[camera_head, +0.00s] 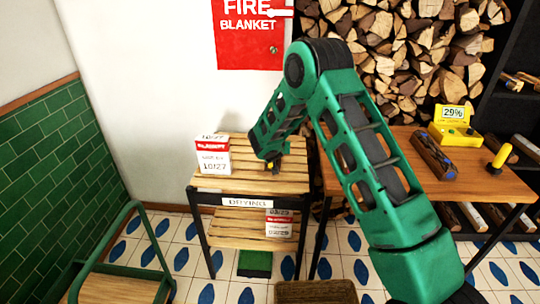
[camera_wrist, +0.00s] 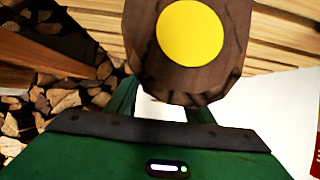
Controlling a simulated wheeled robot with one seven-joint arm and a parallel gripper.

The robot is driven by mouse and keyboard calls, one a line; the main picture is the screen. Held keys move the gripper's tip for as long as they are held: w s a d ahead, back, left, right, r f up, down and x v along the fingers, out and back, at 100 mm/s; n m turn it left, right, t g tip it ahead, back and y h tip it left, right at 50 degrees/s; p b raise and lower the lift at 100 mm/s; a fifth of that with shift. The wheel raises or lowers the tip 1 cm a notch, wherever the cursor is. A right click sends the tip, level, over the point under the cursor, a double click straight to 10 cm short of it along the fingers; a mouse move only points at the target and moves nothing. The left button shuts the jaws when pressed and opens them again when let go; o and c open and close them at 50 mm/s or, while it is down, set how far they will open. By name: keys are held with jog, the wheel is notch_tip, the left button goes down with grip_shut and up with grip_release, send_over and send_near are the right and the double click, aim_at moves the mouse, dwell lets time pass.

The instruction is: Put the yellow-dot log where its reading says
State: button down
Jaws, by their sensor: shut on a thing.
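The yellow-dot log (camera_wrist: 222,82) is brown, with a round yellow dot on its end facing the wrist camera. My gripper (camera_wrist: 160,105) is shut on it. In the head view my gripper (camera_head: 271,158) is over the top shelf of the slatted drying rack (camera_head: 235,184); the log is mostly hidden behind it there, and whether it touches the slats I cannot tell. A yellow meter (camera_head: 453,130) on the wooden table shows 29%. The rack carries a "DRYING" label (camera_head: 247,203), an upper card (camera_head: 213,156) reading 10/27 and a lower card (camera_head: 279,223) too small to read surely.
Another log (camera_head: 434,155) lies on the wooden table (camera_head: 390,146) beside the meter, near a yellow-handled tool (camera_head: 501,156). Stacked firewood (camera_head: 390,60) fills the wall behind. A green-framed cart (camera_head: 125,250) stands at the left front. A woven basket (camera_head: 315,291) is at the bottom.

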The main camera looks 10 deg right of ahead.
jog(key=shift+w+f, duration=0.1)
jog(key=shift+f, duration=1.9)
jog(key=c, duration=0.8)
grip_release()
jog(key=shift+c, duration=0.2)
jog(key=v, duration=1.2)
jog(key=shift+f, duration=0.1)
